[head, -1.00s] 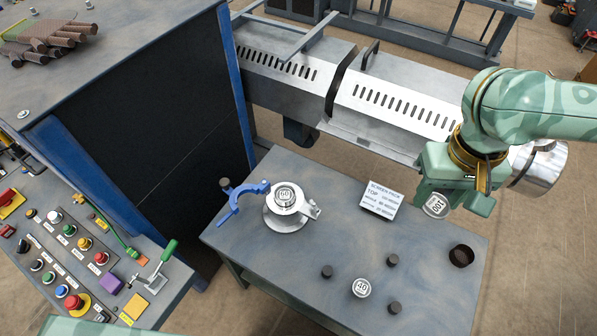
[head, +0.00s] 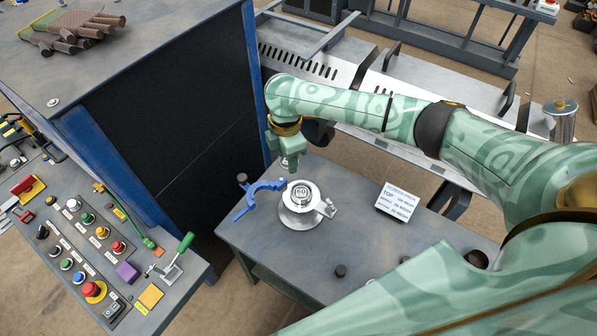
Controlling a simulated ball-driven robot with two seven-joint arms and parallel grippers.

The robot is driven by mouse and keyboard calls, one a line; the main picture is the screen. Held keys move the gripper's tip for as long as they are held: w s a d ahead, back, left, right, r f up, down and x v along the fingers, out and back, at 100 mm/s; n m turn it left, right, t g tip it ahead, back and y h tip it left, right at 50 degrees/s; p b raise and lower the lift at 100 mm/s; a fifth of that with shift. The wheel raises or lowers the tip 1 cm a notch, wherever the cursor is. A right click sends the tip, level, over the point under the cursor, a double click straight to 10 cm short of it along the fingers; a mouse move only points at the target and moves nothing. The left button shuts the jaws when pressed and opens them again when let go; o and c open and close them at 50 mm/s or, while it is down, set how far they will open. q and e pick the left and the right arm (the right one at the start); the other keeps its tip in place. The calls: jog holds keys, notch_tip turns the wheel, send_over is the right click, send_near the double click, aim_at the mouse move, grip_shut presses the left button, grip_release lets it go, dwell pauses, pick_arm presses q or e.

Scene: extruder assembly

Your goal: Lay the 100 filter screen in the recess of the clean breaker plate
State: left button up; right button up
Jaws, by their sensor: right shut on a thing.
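The clean breaker plate (head: 301,218) is a round pale metal piece on the bench, with a side lug at its right. A disc marked 60 (head: 301,193) lies on its middle. My right gripper (head: 290,164) hangs behind the plate, just above and left of it in the picture, apart from it. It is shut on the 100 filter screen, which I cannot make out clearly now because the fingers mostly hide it. My left gripper is not in view.
A screen-pack sign (head: 397,201) stands to the right. My arm covers the bench's front right.

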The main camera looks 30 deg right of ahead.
aim_at(301, 193)
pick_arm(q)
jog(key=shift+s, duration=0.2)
pick_arm(e)
jog(key=f+n, duration=0.1)
jog(key=f, duration=0.1)
jog(key=s+d+f+n, duration=0.1)
jog(key=f, duration=0.1)
jog(key=s+d+f+n, duration=0.1)
jog(key=f, duration=0.1)
jog(key=shift+d+f, duration=0.15)
jog(key=shift+d, duration=0.1)
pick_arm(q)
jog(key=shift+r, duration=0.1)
pick_arm(e)
jog(key=shift+d+f+b, duration=0.1)
jog(key=shift+f+b, duration=1.3)
jog(key=shift+f, duration=1.65)
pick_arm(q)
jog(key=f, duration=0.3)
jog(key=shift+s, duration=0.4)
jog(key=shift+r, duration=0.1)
pick_arm(e)
jog(key=o, duration=1)
jog(key=shift+o, duration=0.2)
